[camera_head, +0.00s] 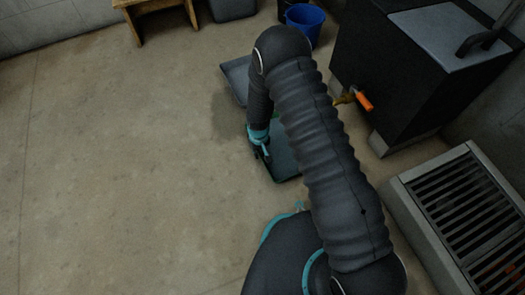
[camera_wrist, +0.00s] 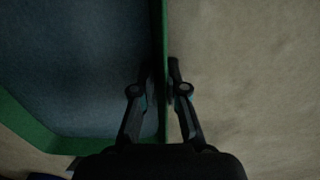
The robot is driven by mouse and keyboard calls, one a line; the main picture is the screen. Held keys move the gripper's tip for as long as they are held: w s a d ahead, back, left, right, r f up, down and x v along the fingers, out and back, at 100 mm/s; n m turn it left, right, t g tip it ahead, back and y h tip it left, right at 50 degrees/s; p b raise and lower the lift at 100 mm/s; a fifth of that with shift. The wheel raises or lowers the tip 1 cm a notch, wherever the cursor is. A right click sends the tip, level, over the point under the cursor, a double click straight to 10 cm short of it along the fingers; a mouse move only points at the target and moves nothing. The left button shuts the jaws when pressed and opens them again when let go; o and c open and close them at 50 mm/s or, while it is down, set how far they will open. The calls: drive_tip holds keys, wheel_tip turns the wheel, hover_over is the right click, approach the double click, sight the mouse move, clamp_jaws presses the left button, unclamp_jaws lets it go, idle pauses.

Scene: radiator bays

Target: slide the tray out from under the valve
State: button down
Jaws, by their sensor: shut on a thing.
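The tray has a green rim and a dark blue-grey floor. In the wrist view the tray (camera_wrist: 80,75) fills the left side. In the head view part of the tray (camera_head: 286,163) shows beside my arm, which hides the rest. My gripper (camera_wrist: 161,72) has one finger on each side of the tray's rim and is shut on it. In the head view my gripper (camera_head: 262,152) is low at the tray's left side. The valve (camera_head: 345,98), brass with an orange handle, sticks out leftward from a black tank. The tray's visible part lies left of and nearer than the valve.
The black tank (camera_head: 400,75) stands at the upper right, and a slatted metal grate unit (camera_head: 465,210) at the right. A grey flat slab (camera_head: 236,78), a blue bucket (camera_head: 305,20) and a wooden stool (camera_head: 155,8) are farther back. The floor on the left is clear, with a dark patch near the arm.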

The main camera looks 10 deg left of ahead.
sight(240, 164)
drive_tip(key=shift+s+a, duration=0.8)
drive_tip(key=shift+a, duration=0.3)
drive_tip(key=shift+s+a, duration=0.5)
drive_tip(key=shift+a, duration=0.3)
drive_tip(key=shift+s+a, duration=0.55)
drive_tip(key=shift+a, duration=0.25)
drive_tip(key=shift+s+a, duration=0.5)
drive_tip(key=shift+a, duration=0.3)
drive_tip(key=shift+c, duration=0.6)
unclamp_jaws()
drive_tip(key=shift+r, duration=0.1)
wheel_tip(240, 164, up, 9)
drive_tip(key=p, duration=0.4)
drive_tip(key=shift+p, duration=0.4)
